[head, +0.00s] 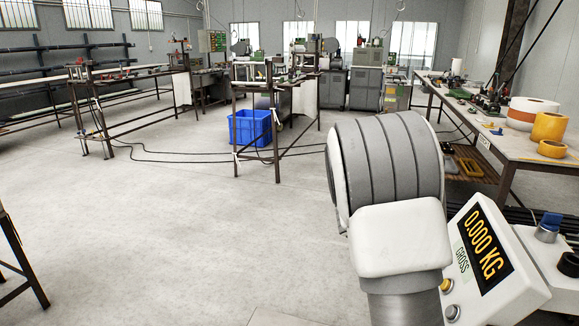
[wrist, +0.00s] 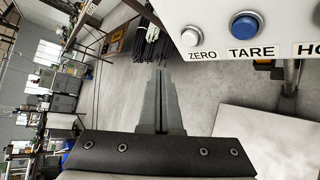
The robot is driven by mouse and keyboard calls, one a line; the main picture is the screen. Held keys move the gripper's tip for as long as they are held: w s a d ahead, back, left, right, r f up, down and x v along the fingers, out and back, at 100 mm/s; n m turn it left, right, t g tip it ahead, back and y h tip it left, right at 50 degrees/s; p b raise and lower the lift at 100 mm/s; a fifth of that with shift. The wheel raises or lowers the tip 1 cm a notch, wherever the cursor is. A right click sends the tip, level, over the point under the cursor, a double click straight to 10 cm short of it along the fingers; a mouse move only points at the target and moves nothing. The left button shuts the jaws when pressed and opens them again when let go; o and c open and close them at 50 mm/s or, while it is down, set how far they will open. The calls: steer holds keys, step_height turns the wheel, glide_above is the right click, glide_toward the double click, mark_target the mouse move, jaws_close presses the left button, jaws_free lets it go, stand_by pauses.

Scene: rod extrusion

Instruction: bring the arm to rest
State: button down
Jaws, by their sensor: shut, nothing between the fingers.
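My gripper (wrist: 163,76) shows in the wrist view with its two grey fingers together and nothing between them. It points over bare floor, just left of and below a white panel (wrist: 255,22) with buttons labelled ZERO and TARE. In the head view my arm (head: 400,240) is folded up close at the lower right, and my gripper is hidden from that view. A weighing display (head: 482,245) reading 0.000 KG GROSS stands right beside the arm; I cannot tell whether they touch.
A workbench (head: 480,135) with tape rolls (head: 549,126) runs along the right. A blue crate (head: 250,128) stands on the floor near metal frames. Cables (head: 190,158) cross the floor. Dark rods (wrist: 146,45) lie beyond my fingertips. Open floor (head: 180,225) spreads at the left.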

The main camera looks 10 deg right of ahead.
steer(key=s+a+r+m+g+y, duration=0.1)
steer(key=s+a+r+m+y, duration=0.2)
steer(key=s, duration=0.5)
steer(key=s+a+r+m+g+y, duration=0.1)
steer(key=s+a+r+m, duration=0.35)
steer(key=s, duration=0.25)
steer(key=s+a+m+t+y, duration=0.2)
steer(key=s+a+m+y, duration=0.35)
steer(key=s+a, duration=1)
step_height(320, 180, up, 21)
steer(key=a+n+y+p, duration=0.1)
steer(key=a+y+p, duration=0.1)
steer(key=p, duration=1.8)
steer(key=shift+n, duration=0.3)
